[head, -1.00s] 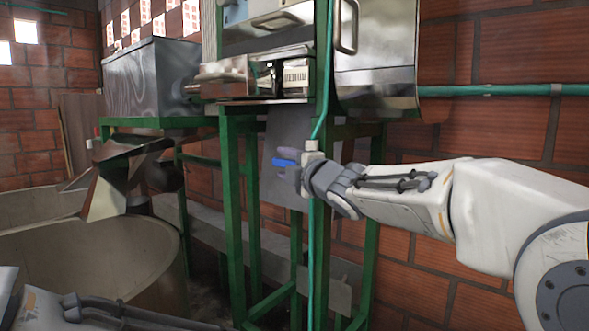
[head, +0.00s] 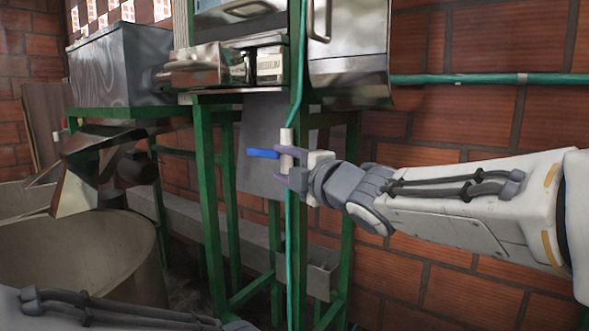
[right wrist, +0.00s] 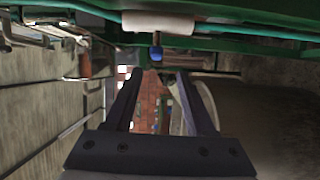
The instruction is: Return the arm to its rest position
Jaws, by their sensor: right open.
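My right gripper (head: 284,166) is open, with its arm coming in from the right in the head view. Its fingers overlap the lower part of a white valve (head: 287,137) on a green pipe; whether they touch it is unclear. The valve's blue handle (head: 263,153) points left. In the right wrist view the two fingers (right wrist: 157,88) stand apart with nothing between them, and the blue handle (right wrist: 156,54) shows beyond the tips. My left forearm crosses the bottom left of the head view; its gripper is outside the picture.
A green metal frame (head: 208,200) stands just behind the valve. A grey metal hopper (head: 122,65) and a round tan tank (head: 85,250) are at the left. A brick wall (head: 450,130) lies behind my right arm.

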